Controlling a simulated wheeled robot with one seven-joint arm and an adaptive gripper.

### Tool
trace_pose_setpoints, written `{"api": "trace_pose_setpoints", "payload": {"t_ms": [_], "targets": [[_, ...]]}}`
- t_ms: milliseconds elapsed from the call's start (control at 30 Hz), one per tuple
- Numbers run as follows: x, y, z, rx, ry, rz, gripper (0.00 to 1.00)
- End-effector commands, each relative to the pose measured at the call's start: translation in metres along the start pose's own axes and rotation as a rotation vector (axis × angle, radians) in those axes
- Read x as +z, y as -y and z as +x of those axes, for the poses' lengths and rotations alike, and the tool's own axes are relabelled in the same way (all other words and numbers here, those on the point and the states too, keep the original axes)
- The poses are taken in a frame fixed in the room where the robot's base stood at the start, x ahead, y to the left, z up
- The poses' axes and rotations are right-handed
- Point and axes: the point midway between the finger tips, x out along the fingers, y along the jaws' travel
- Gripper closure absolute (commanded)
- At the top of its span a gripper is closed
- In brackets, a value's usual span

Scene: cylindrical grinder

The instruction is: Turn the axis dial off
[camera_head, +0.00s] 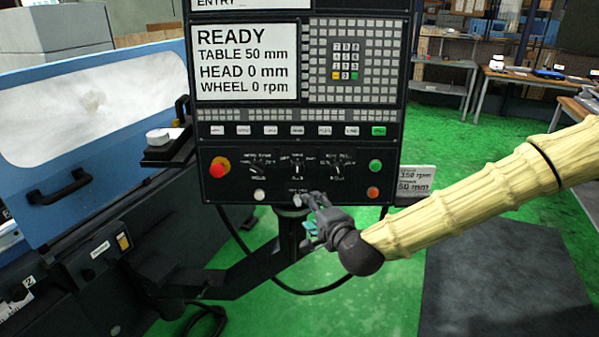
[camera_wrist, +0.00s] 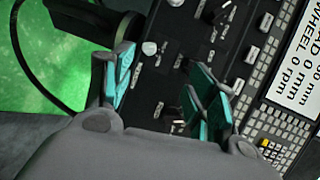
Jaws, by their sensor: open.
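The control panel's lower strip (camera_head: 230,188) carries three rotary dials: a left dial (camera_head: 258,165), a middle dial (camera_head: 297,167) and a right dial (camera_head: 340,162). Their labels are too small to read surely, so I cannot tell which is the axis dial. My gripper (camera_head: 312,208) is at the panel's lower edge, below the middle dial. In the wrist view my gripper (camera_wrist: 163,85) is open, with teal pads apart and nothing held between them. The panel shows tilted behind the fingers, and one finger pair covers part of it.
A red emergency button (camera_head: 219,168) is at the strip's left; a green button (camera_head: 375,166) and an orange-red button (camera_head: 373,192) are at its right. A white button (camera_head: 259,195) is low left. The screen (camera_head: 250,62) reads READY. The blue grinder (camera_head: 90,130) stands left.

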Motion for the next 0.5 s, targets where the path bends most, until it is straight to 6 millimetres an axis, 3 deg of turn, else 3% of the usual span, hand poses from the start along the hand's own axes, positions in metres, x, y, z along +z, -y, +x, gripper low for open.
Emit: {"api": "trace_pose_setpoints", "payload": {"t_ms": [33, 167, 333, 500], "targets": [[-0.004, 0.024, 0.0, -0.039, -0.011, 0.029, 0.43], [-0.009, 0.057, -0.001, -0.094, -0.023, 0.071, 0.43], [-0.01, 0.066, 0.006, -0.105, -0.025, 0.081, 0.43], [-0.01, 0.069, 0.029, -0.104, -0.024, 0.08, 0.43]]}}
